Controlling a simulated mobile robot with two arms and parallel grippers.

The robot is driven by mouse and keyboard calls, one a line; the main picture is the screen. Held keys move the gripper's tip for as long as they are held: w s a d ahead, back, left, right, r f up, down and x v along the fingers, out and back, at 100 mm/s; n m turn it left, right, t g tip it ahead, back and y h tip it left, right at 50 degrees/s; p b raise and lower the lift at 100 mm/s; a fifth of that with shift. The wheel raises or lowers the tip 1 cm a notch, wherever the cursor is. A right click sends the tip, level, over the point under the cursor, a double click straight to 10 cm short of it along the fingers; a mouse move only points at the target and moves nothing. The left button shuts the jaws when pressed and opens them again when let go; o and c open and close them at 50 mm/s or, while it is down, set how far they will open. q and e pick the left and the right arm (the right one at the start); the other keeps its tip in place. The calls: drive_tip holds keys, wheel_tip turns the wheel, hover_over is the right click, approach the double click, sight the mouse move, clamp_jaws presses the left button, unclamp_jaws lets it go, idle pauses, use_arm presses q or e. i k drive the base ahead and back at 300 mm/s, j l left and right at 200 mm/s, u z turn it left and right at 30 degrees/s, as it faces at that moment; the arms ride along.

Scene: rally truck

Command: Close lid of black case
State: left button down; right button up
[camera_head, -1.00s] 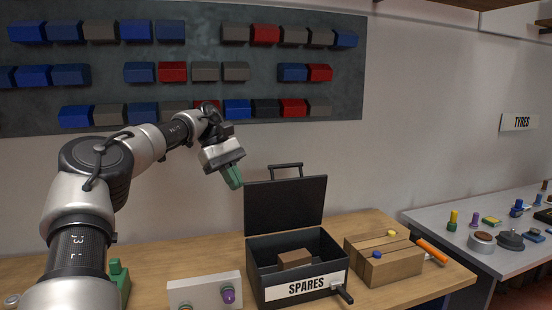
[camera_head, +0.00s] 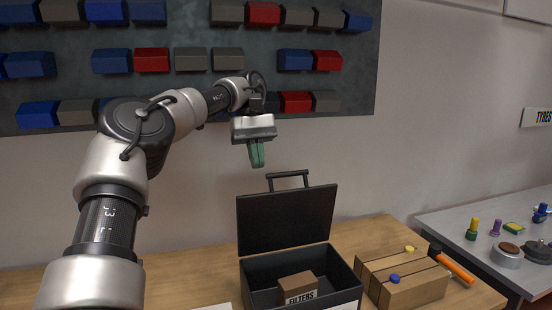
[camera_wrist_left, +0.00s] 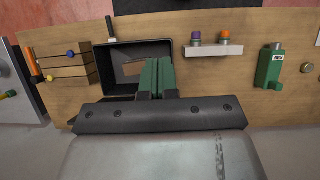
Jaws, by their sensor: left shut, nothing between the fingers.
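The black case (camera_head: 254,272) stands on the wooden bench with its lid (camera_head: 287,220) raised upright at the back. A handle sits on the lid's top edge. A brown box labelled FILTERS (camera_head: 297,287) lies inside the case. My left gripper (camera_head: 257,154) hangs above the lid's top edge, pointing down, its green fingers shut and empty. It is apart from the lid in the head view. In the left wrist view the green fingers (camera_wrist_left: 157,76) overlap the open case (camera_wrist_left: 118,83); the lid is mostly hidden there. My right gripper is not in view.
A grey table (camera_head: 470,255) with small parts is further right. A wall panel with coloured bins (camera_head: 160,90) is behind my arm.

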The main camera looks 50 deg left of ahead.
sight(271, 221)
drive_tip(key=i+j, duration=0.25)
drive_tip(key=j, duration=0.15)
drive_tip(key=i+j, duration=0.25)
drive_tip(key=j, duration=0.15)
drive_tip(key=i+j, duration=0.3)
